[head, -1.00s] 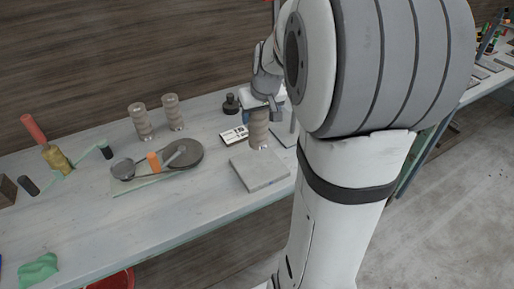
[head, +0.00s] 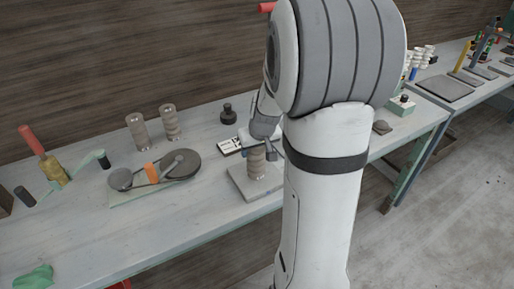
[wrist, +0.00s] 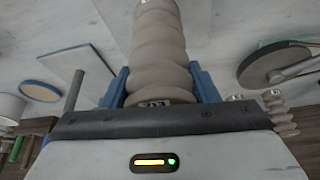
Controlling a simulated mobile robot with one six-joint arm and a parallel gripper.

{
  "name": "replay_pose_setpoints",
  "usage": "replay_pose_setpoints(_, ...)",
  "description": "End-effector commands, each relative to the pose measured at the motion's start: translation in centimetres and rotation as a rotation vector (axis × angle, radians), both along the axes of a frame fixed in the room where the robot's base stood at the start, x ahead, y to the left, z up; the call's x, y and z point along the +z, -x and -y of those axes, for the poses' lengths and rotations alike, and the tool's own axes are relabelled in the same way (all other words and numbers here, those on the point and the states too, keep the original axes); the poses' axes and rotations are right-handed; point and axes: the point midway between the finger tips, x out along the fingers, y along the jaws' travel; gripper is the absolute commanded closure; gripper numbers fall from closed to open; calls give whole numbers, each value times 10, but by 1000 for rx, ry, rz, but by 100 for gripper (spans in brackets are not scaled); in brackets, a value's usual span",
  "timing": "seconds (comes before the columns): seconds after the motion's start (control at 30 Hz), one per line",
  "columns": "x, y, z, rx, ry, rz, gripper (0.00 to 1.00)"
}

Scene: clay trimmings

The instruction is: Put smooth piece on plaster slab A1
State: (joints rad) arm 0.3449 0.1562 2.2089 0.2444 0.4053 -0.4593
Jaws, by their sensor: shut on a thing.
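My gripper (head: 262,146) is shut on a grey-brown clay piece (head: 256,166) with a wavy, ribbed cylinder shape. The piece is upright over the middle of a square grey slab (head: 239,183); I cannot tell whether its base touches the slab. The wrist view shows the held piece (wrist: 158,48) between the two blue fingers of my gripper (wrist: 161,88). No marking on the slab is readable, so I cannot tell whether it is A1. The arm hides part of the bench beside it.
Two similar ribbed pieces (head: 137,131) (head: 170,122) stand at the back of the bench. A belt-and-wheel device (head: 153,177) is left of the slab. A white label card (head: 231,147) lies behind it, near a dark knobbed weight (head: 229,114).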

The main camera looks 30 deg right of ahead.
Motion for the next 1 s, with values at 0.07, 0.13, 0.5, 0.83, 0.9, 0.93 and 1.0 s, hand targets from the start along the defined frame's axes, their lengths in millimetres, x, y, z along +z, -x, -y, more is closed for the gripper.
replay_pose_setpoints(0.07,-3,0,0,0,0,0,45)
replay_pose_setpoints(0.13,-2,0,0,0,0,0,40)
replay_pose_setpoints(0.5,-1,0,1,-1,0,0,24)
replay_pose_setpoints(0.83,28,10,0,-2,2,6,24)
replay_pose_setpoints(0.9,42,16,0,-3,2,7,24)
replay_pose_setpoints(0.93,48,18,-1,-2,2,6,24)
replay_pose_setpoints(1.0,62,25,-1,-2,3,6,24)
